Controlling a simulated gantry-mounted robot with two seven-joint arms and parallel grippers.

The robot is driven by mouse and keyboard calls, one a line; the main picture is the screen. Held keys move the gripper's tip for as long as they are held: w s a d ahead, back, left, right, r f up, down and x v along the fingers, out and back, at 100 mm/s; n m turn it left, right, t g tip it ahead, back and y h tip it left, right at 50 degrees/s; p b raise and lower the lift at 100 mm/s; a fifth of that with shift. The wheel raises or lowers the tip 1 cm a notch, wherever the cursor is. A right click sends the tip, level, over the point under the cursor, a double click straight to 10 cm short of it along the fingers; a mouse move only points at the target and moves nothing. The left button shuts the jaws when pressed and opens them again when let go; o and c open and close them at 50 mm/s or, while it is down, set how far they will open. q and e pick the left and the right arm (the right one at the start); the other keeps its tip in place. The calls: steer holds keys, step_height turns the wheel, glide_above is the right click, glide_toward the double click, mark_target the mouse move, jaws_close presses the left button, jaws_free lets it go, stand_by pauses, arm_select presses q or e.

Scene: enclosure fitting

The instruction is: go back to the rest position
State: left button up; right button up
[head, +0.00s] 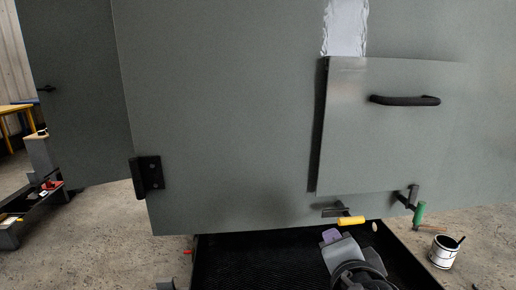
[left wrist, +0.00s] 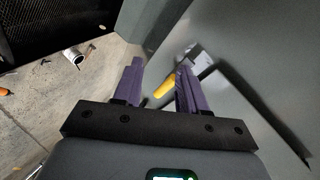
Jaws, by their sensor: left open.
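My left gripper (head: 331,237) is at the lower middle of the head view, below the enclosure's bottom edge, with a purple finger showing. In the left wrist view its two purple fingers (left wrist: 158,85) are spread apart and empty. A yellow handle (head: 351,221) on a latch sits close to the gripper; it also shows in the left wrist view (left wrist: 165,86), between the fingers in the picture. I cannot tell its exact distance from them. The grey-green enclosure (head: 220,120) fills most of the head view. My right gripper is not in view.
A panel (head: 390,150) with a black handle (head: 405,100) is at the enclosure's right. A green-handled latch (head: 419,215) hangs below it. A paint can (head: 444,251) stands on the floor at right. A black mesh tray (head: 230,260) lies below. A hinge (head: 148,177) sticks out at left.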

arm_select(q)
steer(key=s+a+r+n+g+h+p, duration=0.1)
steer(key=s+a+r+n+g+p, duration=0.15)
steer(key=a+p, duration=0.85)
steer(key=s+a+r+n+g+p, duration=0.1)
steer(key=s+a+n+g+p, duration=0.4)
steer(key=p, duration=1.1)
steer(key=s+a+r+n+g+y+p, duration=0.1)
steer(key=s+a+r+p, duration=0.3)
steer(key=s+a+p, duration=0.5)
steer(key=s+a+r+n+g+y+p, duration=0.1)
steer(key=s+a+r+n+p, duration=0.2)
steer(key=s+a+p, duration=0.7)
steer(key=a+p, duration=0.1)
steer(key=p, duration=0.3)
steer(key=shift+r+n+y+p, duration=0.3)
steer(key=shift+r+n, duration=0.05)
steer(key=shift+o, duration=0.2)
steer(key=shift+d, duration=0.1)
